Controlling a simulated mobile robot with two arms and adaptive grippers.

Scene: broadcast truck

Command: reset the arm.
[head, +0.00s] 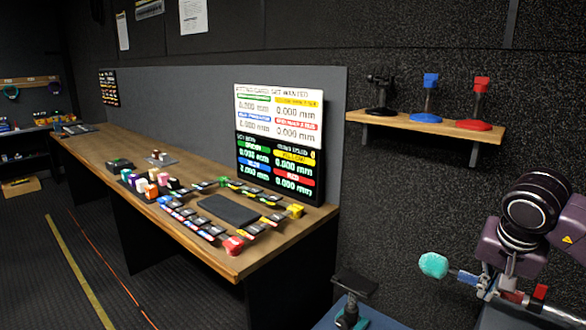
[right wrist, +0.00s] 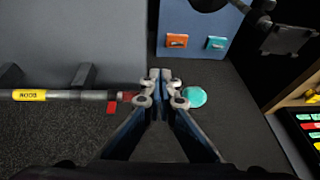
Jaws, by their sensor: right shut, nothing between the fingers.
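A boom pole (head: 466,276) with a teal foam ball (head: 433,265) at its end lies at the lower right of the head view. The right wrist view shows the pole (right wrist: 75,95) with a yellow label reading BOOM, a red tab (right wrist: 112,107) and the teal ball (right wrist: 195,97). My right gripper (right wrist: 161,92) is shut and empty. Its fingertips overlap the pole in the picture, between the red tab and the ball; whether they touch it I cannot tell. In the head view my right arm's dark wrist hides part of the pole. My left gripper is not in view.
A long wooden desk (head: 99,151) holds a control panel and a display (head: 279,142). A wall shelf (head: 415,124) carries black, blue and red stands. A black-topped stand (head: 354,281) is on a blue surface (head: 384,321) near the pole.

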